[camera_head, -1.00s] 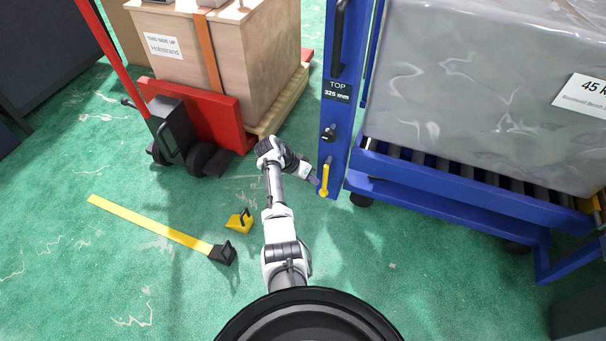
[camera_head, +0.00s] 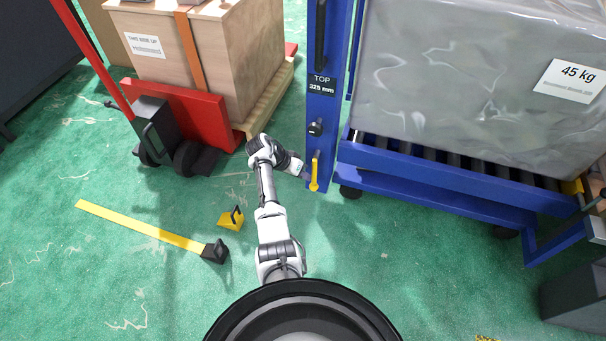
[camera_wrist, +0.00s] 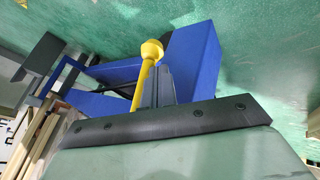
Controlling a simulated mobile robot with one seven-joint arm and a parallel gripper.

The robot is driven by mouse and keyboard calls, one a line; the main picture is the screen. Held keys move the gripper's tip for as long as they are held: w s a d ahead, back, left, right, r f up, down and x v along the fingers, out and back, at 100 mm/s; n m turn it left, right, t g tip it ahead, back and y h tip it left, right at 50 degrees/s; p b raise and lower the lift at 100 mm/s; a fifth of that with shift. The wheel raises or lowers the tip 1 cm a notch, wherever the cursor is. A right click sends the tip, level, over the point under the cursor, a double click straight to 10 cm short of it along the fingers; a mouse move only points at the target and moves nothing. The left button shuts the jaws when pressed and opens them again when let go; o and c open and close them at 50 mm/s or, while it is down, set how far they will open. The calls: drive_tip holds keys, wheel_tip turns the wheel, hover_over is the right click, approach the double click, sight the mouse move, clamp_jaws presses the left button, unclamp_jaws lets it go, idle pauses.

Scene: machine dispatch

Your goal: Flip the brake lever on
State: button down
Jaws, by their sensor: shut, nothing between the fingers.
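The yellow brake lever (camera_head: 314,171) is mounted low on the front of the blue upright post (camera_head: 321,130), below a black knob. Its knob end points down in the head view. My gripper (camera_head: 304,174) is at the lever's left side, very close to it. In the wrist view the lever (camera_wrist: 148,67) has a round yellow knob and stands just beside my shut fingers (camera_wrist: 160,86), partly overlapped by them. Nothing is between the fingers. I cannot tell whether they touch the lever.
The blue roller cart (camera_head: 430,188) carries a grey wrapped load (camera_head: 450,90) marked 45 kg, right of the post. A red pallet truck (camera_head: 180,110) with a wooden crate (camera_head: 235,70) stands at left.

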sight(313, 179)
drive_tip(key=shift+d+f, duration=0.1)
drive_tip(key=shift+d, duration=0.1)
drive_tip(key=d+h, duration=0.1)
drive_tip(key=d+h+b, duration=0.1)
drive_tip(key=s+d+h, duration=0.1)
drive_tip(key=shift+f+n+g+b, duration=0.3)
drive_tip(key=shift+f+g, duration=0.05)
drive_tip(key=shift+g, duration=0.05)
drive_tip(key=shift+s+d+r+b, duration=0.1)
drive_tip(key=shift+s+d+b, duration=0.15)
drive_tip(key=shift+d, duration=0.3)
drive_tip(key=shift+s+d+r+g+h+b, duration=0.15)
drive_tip(key=shift+d+r+h+b, duration=0.1)
drive_tip(key=shift+d+h+b, duration=0.4)
drive_tip(key=shift+s+d+r+g+h+b, duration=0.1)
drive_tip(key=shift+d+r+g+h+b, duration=0.15)
drive_tip(key=shift+h, duration=0.6)
drive_tip(key=shift+n, duration=0.3)
drive_tip(key=v, duration=1.3)
drive_tip(key=shift+a, duration=0.35)
